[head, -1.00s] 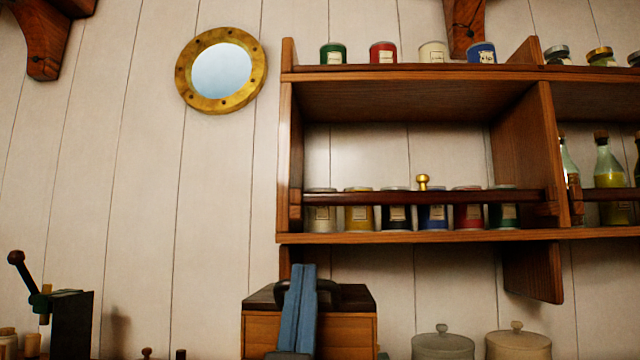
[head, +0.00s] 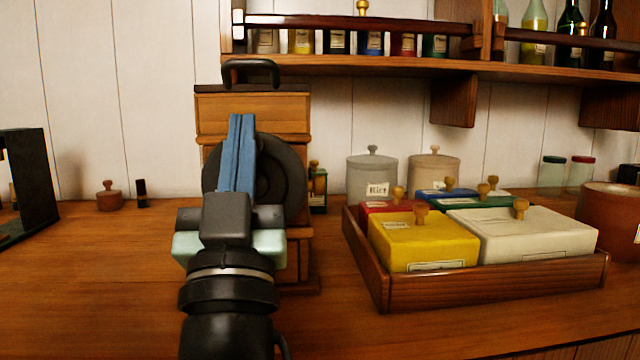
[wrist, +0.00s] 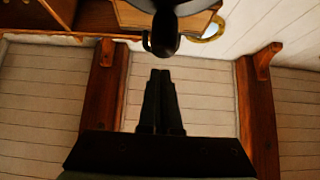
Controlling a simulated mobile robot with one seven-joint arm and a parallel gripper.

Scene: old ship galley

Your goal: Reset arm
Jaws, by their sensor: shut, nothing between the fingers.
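My gripper (head: 241,122) stands upright near the middle left of the head view, its two blue fingers together and pointing up. Nothing is between them. It is in front of a wooden box-like grinder or cabinet (head: 253,107) with a black handle and a dark round disc, and hides part of it. I cannot tell the gap between them. In the wrist view my gripper (wrist: 161,74) shows dark fingers closed together, against the white planks and brown beams.
A wooden tray (head: 490,290) with several coloured lidded boxes sits on the counter (head: 110,270) to the right. Canisters (head: 371,178) stand behind it. A shelf (head: 400,67) with tins hangs above. The counter's left part is mostly clear.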

